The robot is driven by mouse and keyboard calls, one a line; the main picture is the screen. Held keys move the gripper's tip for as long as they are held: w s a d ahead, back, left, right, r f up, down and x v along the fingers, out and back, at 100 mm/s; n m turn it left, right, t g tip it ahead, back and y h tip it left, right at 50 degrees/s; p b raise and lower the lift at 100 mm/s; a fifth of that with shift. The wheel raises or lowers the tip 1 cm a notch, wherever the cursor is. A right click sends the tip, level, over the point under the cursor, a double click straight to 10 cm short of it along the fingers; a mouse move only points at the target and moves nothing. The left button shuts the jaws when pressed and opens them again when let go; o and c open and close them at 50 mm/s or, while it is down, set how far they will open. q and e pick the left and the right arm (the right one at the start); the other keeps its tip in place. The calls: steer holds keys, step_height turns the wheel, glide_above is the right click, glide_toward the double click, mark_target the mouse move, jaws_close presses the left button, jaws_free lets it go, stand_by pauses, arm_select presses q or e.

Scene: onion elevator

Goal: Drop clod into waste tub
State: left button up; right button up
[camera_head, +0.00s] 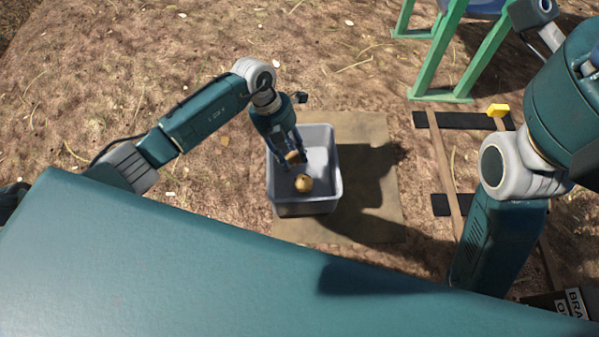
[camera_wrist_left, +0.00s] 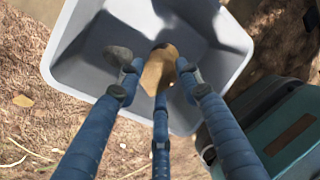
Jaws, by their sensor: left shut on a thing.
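The waste tub (camera_head: 337,187) is a grey open rectangular bin on a brown mat. My left gripper (camera_head: 291,160) points down over its left half, its fingers shut on a tan clod (camera_head: 294,157). In the left wrist view the clod (camera_wrist_left: 160,68) sits between the blue fingertips, with the tub (camera_wrist_left: 72,72) below it. A golden-brown round lump (camera_head: 303,183) shows in the tub beside the gripper. A dull grey-brown lump (camera_wrist_left: 118,55) shows inside the tub in the wrist view; I cannot tell whether it is the same one. My right gripper is out of view.
The brown mat (camera_head: 375,190) lies flat around the tub, with free room to its right. A green-legged stand (camera_head: 438,60) is at the upper right. Dry ground surrounds everything.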

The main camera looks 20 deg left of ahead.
arm_select(q)
steer(key=o, duration=1.3)
steer(key=shift+o, duration=0.2)
steer(key=shift+r, duration=0.1)
steer(key=v, duration=1.2)
